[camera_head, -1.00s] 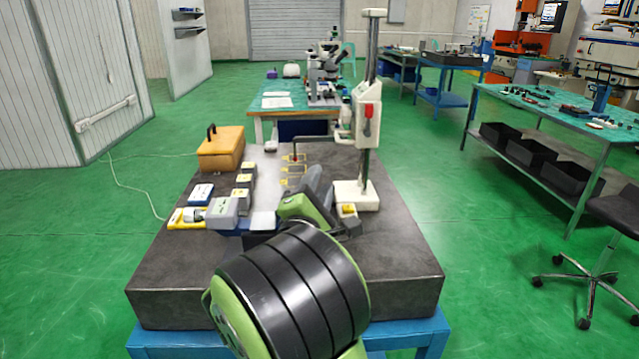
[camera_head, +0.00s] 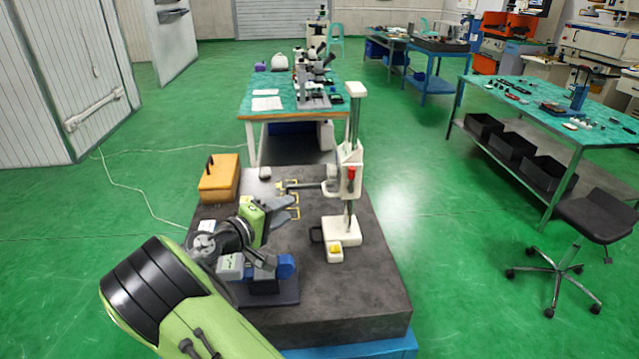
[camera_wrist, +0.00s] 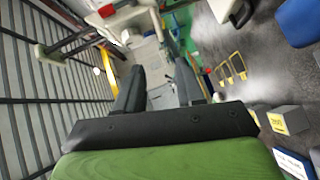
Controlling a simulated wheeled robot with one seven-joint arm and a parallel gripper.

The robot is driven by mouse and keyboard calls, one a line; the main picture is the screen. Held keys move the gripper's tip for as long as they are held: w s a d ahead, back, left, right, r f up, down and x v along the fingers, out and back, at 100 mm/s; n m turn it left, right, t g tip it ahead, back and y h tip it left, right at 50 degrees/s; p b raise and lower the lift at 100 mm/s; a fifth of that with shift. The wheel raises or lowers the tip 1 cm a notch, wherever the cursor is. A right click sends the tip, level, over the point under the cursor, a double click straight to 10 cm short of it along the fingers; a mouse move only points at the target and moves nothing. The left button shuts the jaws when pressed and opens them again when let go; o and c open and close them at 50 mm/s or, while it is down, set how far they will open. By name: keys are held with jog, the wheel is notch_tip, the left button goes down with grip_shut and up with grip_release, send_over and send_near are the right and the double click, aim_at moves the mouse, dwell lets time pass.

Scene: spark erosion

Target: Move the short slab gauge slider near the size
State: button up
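The height gauge stands on the dark slab (camera_head: 375,290), with a white base (camera_head: 342,229) and a tall upright column. Its white slider (camera_head: 350,168) has a red part and sits partway up the column, with a measuring arm (camera_head: 305,186) reaching left. My gripper (camera_head: 293,207) is left of the gauge, pointing right toward it, apart from the slider and column. In the wrist view the two dark fingers of my gripper (camera_wrist: 160,86) are spread with a gap between them and nothing held. The size reading on the gauge is too small to make out.
Yellow frame-like pieces (camera_head: 294,190) lie near the measuring arm's tip. An orange box (camera_head: 219,178) sits at the slab's left back. Labelled grey blocks (camera_wrist: 285,120) show in the wrist view. The slab's right front is clear. A stool (camera_head: 595,218) stands at right.

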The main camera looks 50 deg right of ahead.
jog(key=w+d+f, duration=0.1)
jog(key=d+f, duration=0.1)
jog(key=d, duration=1.1)
jog(key=shift+w+d+f, duration=0.15)
jog(key=shift+w+d, duration=0.05)
jog(key=shift+d, duration=0.15)
jog(key=shift+c, duration=0.2)
grip_shut()
